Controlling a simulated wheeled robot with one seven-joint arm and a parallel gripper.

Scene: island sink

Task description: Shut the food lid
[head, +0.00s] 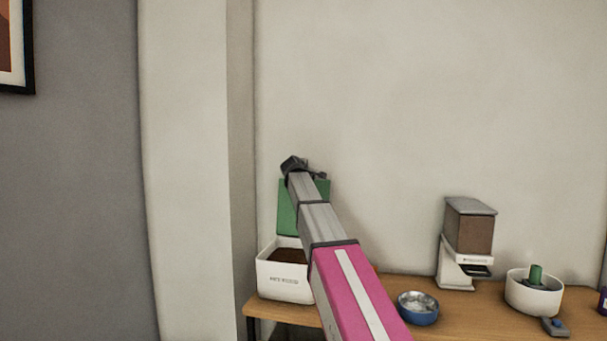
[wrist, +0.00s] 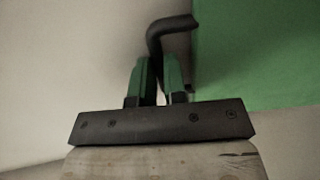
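The food box (head: 284,283) is a white bin with dark brown food inside, at the left end of the wooden table. Its green lid (head: 288,212) stands raised, upright at the back of the box near the wall; my arm hides part of it. The lid fills the upper right of the wrist view (wrist: 260,55). My gripper (head: 305,165) is at the lid's top edge in the head view. In the wrist view its two green-tinted fingers (wrist: 158,75) are close together, left of the lid. A black bent bar shows at the fingers; whether they grip it is unclear.
A blue bowl (head: 418,308), a food dispenser (head: 468,228), a white round bowl (head: 534,297) with a green piece in it, and a small grey-blue object (head: 554,327) stand on the table (head: 480,312). The wall is close behind.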

